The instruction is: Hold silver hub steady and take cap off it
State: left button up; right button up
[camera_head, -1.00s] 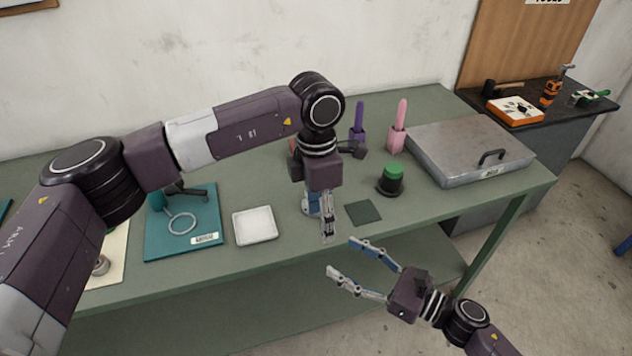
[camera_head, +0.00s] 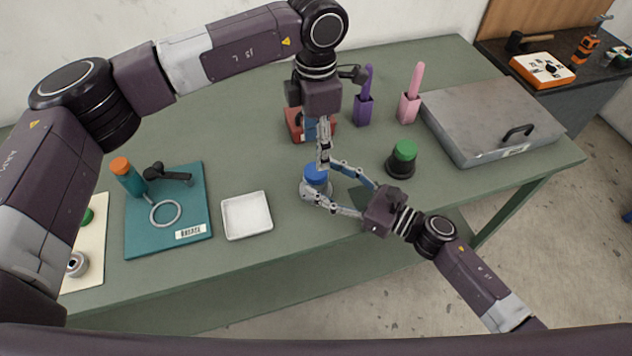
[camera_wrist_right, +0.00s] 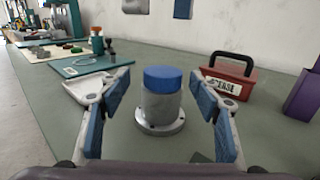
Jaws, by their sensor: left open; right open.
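The silver hub (camera_wrist_right: 160,107) stands upright on the green table, with a flanged base and a blue cap (camera_wrist_right: 164,79) on top. In the head view the blue cap (camera_head: 315,174) shows, and the hub (camera_head: 310,190) is partly hidden by my grippers. My right gripper (camera_head: 322,180) is open, its fingers on either side of the hub; the right wrist view shows gaps between hub and fingers (camera_wrist_right: 160,112). My left gripper (camera_head: 323,160) points down just above the cap; it is open, though its fingers look close together from this angle.
A white tray (camera_head: 247,215) and a teal mat (camera_head: 145,235) with grease tools lie to the left. A green-capped black pot (camera_head: 402,160) stands right of the hub. A red box (camera_head: 294,125) is behind. Purple (camera_head: 364,108) and pink (camera_head: 409,106) holders and a metal case (camera_head: 490,115) stand farther right.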

pick_arm(q)
jog(key=shift+w+f, duration=0.2)
jog(key=shift+w, duration=0.25)
pick_arm(e)
jog(key=shift+w+a+f, duration=0.2)
jog(key=shift+w+a, duration=0.6)
jog(key=shift+w, duration=0.1)
jog(key=shift+w+a, duration=0.1)
jog(key=shift+a, duration=0.1)
pick_arm(q)
jog(key=shift+s+r, duration=0.15)
jog(key=shift+s, duration=0.15)
pick_arm(e)
jog(key=shift+r, duration=0.2)
pick_arm(q)
jog(key=shift+w, duration=0.2)
pick_arm(e)
jog(key=shift+f, duration=0.1)
jog(key=c, duration=0.7)
grip_shut()
pick_arm(q)
jog(key=m, duration=2)
jog(key=shift+m, duration=0.3)
jog(key=m, duration=0.6)
jog(key=shift+f, duration=4.05)
